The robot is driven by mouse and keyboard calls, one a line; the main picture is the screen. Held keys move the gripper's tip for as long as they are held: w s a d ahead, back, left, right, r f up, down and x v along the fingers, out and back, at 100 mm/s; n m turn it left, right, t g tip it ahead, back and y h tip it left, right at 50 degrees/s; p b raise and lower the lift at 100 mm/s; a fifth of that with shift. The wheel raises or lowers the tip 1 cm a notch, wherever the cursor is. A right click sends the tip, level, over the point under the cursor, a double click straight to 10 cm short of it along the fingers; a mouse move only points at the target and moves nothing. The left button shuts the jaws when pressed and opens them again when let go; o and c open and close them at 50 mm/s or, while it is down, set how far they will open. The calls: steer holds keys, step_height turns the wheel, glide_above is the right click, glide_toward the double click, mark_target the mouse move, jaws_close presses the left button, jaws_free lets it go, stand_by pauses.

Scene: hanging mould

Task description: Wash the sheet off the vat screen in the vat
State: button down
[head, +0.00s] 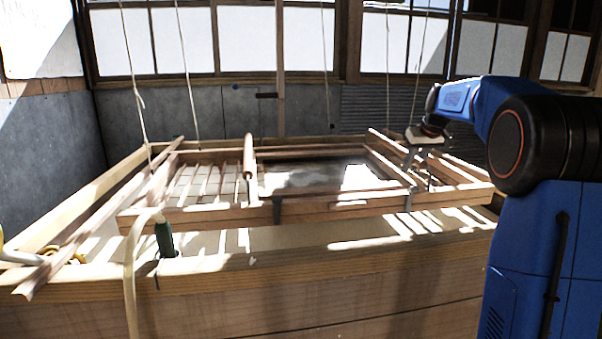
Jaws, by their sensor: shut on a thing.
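The vat (300,262) is a large wooden box filling the lower middle of the head view. The vat screen (330,212) is a wooden frame with metal clasps on its front bar, lying across the vat's opening. A light wooden grip (248,158) stands on its left part. My gripper (416,163) is at the screen's right side, shut on the screen's frame; the exact contact is small and hard to see. Grey, glinting liquid shows inside the frame. I cannot make out a sheet on the screen in the glare.
Several cords (186,75) hang from above over the vat. Long wooden bars (100,220) lie along its left side. A green-ended pale hose (164,238) hangs at the front left. A grey wall (240,115) with windows stands behind.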

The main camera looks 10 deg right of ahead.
steer(key=shift+w+f+t, duration=0.5)
steer(key=shift+w+f, duration=0.9)
steer(key=shift+f, duration=6.75)
steer(key=shift+s, duration=2.95)
steer(key=w, duration=0.6)
steer(key=s, duration=0.6)
